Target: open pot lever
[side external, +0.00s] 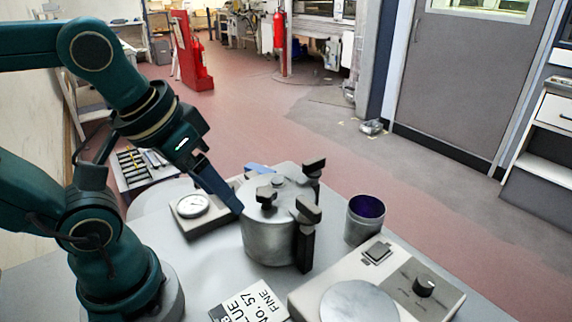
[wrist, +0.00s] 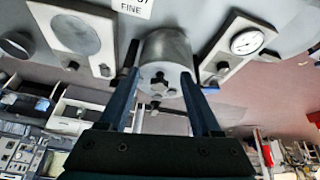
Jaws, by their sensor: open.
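A grey metal pot (side external: 268,240) stands upright on the table, with a flat lid carrying a small black knob (side external: 265,196). One dark clamp lever (side external: 305,232) stands on the pot's near right side, and another (side external: 313,168) is at its far right side. My gripper (side external: 240,209) is at the left edge of the lid, pointing down and right; whether it touches cannot be told. In the wrist view the pot (wrist: 166,50) shows between my two open fingers (wrist: 160,62), with nothing held. The levers are not clear in that view.
A gauge box (side external: 193,206) stands left of the pot. A cup with a purple inside (side external: 364,216) stands to the right. A device with a round plate (side external: 390,282) and a label card (side external: 250,303) are in front. Open floor lies beyond.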

